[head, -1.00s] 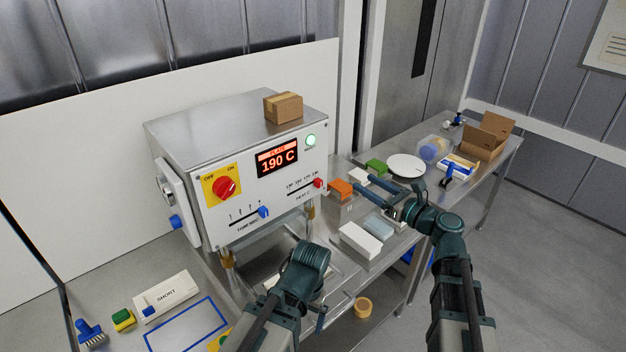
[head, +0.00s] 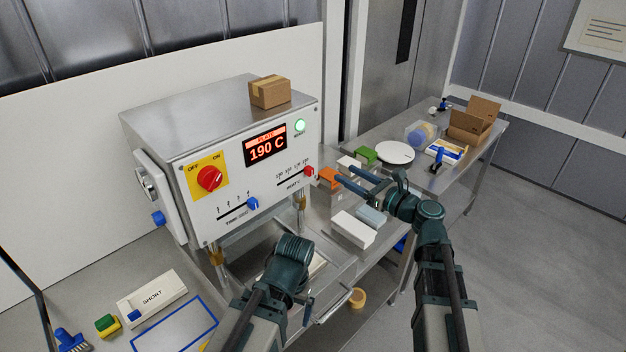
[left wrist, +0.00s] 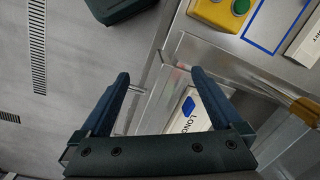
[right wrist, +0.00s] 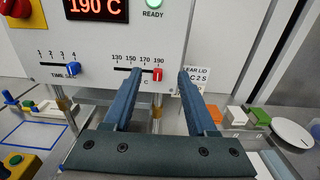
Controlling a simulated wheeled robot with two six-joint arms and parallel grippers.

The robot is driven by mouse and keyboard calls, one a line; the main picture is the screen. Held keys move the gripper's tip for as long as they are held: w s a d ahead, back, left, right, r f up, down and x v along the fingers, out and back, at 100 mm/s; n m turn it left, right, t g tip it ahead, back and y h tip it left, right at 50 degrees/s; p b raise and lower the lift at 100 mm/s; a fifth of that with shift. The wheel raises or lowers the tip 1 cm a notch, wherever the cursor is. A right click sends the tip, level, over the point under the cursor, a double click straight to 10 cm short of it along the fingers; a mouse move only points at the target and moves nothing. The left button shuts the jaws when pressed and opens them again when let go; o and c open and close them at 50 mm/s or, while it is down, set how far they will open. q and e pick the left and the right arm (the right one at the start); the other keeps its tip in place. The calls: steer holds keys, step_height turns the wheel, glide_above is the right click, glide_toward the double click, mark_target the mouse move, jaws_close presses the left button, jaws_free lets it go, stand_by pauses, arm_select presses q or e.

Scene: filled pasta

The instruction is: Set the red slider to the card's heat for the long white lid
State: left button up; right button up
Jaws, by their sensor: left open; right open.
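The red slider (head: 309,171) sits at the right end of the heat scale on the machine's front. In the right wrist view the red slider (right wrist: 157,74) is under the 190 mark of a scale reading 130, 150, 170, 190. My right gripper (right wrist: 159,80) is open, its fingertips to either side of the slider in that view; no contact shows. A card (right wrist: 194,77) beside the scale is partly hidden by a finger; "LEAR LID" and "C 2 S" show, no white-lid line is readable. The display (head: 266,145) reads PLATE 190 C. My left gripper (left wrist: 160,74) is open and empty.
A blue time slider (head: 253,204) and red power knob (head: 209,179) are on the same front. A plate marked LONG (left wrist: 187,108) lies below my left gripper. White blocks (head: 352,229) and an orange block (head: 328,178) stand on the bench to the right.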

steer(key=b, duration=0.5)
glide_toward(312, 172)
steer(key=v, duration=0.4)
steer(key=shift+s+d, duration=0.1)
steer(key=shift+d, duration=0.1)
steer(key=x, duration=1.4)
jaws_close()
stand_by(0.3)
